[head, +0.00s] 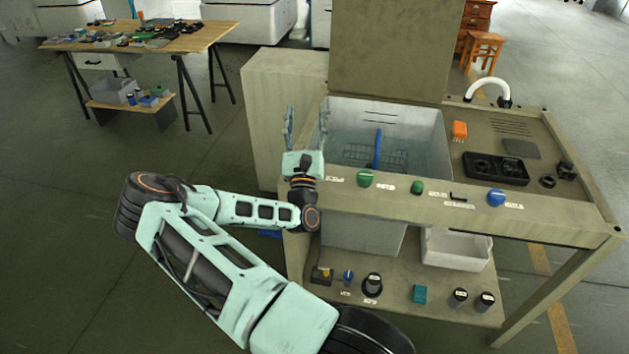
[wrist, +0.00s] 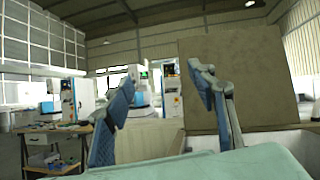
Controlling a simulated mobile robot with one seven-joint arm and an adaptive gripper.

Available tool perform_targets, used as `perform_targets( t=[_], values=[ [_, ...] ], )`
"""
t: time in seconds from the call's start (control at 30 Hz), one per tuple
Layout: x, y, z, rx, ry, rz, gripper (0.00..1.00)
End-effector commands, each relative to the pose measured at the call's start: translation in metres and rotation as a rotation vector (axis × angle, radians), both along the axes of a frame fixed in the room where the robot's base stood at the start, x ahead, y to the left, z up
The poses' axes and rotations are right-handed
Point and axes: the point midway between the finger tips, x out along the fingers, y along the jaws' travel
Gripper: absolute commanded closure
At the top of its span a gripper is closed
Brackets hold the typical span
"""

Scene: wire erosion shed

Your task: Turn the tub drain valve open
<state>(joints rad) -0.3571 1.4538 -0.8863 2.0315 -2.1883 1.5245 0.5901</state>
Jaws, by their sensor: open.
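My gripper (head: 306,118) is open and empty, pointing up at the left end of the bench, beside the tub (head: 420,125). Its two blue fingers stand well apart in the wrist view (wrist: 163,80). The tub is open, with a wire rack and a blue upright item inside. The front ledge carries a green knob (head: 365,178), a smaller green knob (head: 417,187), a small black lever (head: 458,195) and a blue knob (head: 496,197). A small blue knob (head: 348,277) stands on the lower shelf. The labels are too small to read, so I cannot tell which is the drain valve.
A raised olive panel (head: 388,45) stands behind the tub. The lower shelf (head: 390,300) holds a white bin (head: 456,250) and several small items. A wooden table (head: 205,36) stands back left.

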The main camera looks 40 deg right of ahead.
Motion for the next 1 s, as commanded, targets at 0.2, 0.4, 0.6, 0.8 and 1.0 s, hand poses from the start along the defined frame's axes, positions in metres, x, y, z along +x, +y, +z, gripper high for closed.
perform_targets(
  t=[0.2,0.4,0.6,0.8,1.0],
  values=[
    [-0.032,0.037,-0.079,0.237,-0.008,-0.364,0.48],
    [-0.053,0.081,-0.151,0.457,0.116,-0.508,0.48],
    [-0.059,0.094,-0.171,0.524,0.170,-0.540,0.48],
    [-0.051,0.065,-0.170,0.521,0.169,-0.543,0.48],
    [-0.039,0.028,-0.170,0.521,0.168,-0.542,0.48]
  ],
)
